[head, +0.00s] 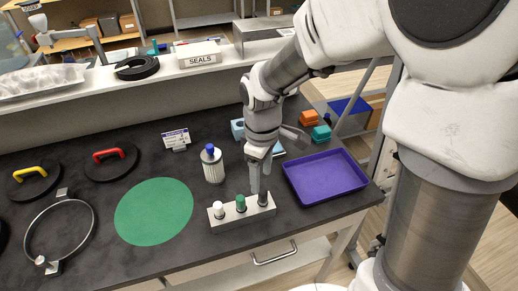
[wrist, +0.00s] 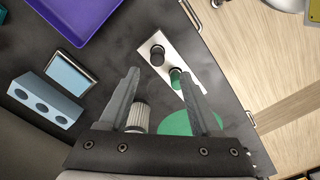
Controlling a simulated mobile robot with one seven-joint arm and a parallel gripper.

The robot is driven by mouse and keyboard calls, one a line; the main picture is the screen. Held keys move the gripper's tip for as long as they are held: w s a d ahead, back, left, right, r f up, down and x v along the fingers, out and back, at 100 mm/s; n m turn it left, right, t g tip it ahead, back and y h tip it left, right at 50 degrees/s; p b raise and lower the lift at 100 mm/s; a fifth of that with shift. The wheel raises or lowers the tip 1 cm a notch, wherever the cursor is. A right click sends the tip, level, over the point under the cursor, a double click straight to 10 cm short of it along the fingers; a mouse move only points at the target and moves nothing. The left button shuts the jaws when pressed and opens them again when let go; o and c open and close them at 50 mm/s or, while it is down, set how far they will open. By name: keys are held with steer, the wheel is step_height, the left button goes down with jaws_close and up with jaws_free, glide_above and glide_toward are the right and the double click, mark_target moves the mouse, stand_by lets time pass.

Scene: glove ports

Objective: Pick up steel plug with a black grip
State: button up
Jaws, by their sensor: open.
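The steel plug with a black grip (head: 263,199) stands upright at the right end of a pale block (head: 238,217). In the wrist view the plug (wrist: 157,52) shows its dark round top at the block's end, just beyond my fingertips. A green plug (head: 240,202) and a white plug (head: 218,209) stand in the same block; the green plug also shows in the wrist view (wrist: 177,76). My gripper (head: 260,182) points down, open and empty, above the plug end of the block. In the wrist view its fingers (wrist: 160,76) are spread wide, and the white plug appears hidden.
A purple tray (head: 325,177) lies to the right of the block. A ribbed filter with a blue cap (head: 212,164) stands to the left. A blue block with holes (wrist: 45,98) sits behind my gripper. A green disc (head: 154,211) lies flat at left.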

mark_target(263, 192)
steer(key=shift+w+d+f, duration=0.1)
steer(key=shift+f, duration=1.55)
steer(key=shift+d+f, duration=0.1)
steer(key=shift+f, duration=1.55)
jaws_close()
